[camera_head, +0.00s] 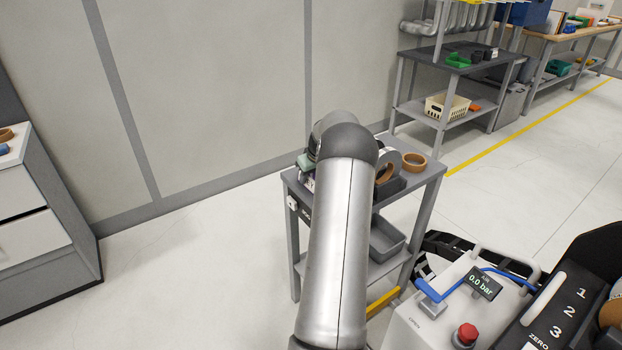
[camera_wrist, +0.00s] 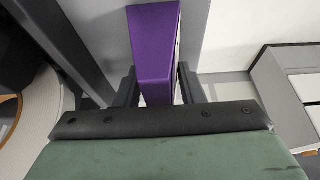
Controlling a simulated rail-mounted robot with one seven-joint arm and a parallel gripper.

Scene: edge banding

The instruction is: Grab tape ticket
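In the wrist view my gripper (camera_wrist: 157,72) has its two dark fingers on either side of a purple block-like thing (camera_wrist: 155,38). The fingers lie very close to its sides, but I cannot tell whether they press on it. No writing shows on the purple thing, so I cannot tell whether it is the tape ticket. No ticket can be made out there.
Brown tape rolls (camera_head: 413,162) sit at the cart top's right side. A grey bin (camera_head: 386,240) is on its lower shelf. A machine with a red button (camera_head: 466,334) stands at lower right. A drawer cabinet (camera_head: 35,215) is at left. Floor between cabinet and cart is clear.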

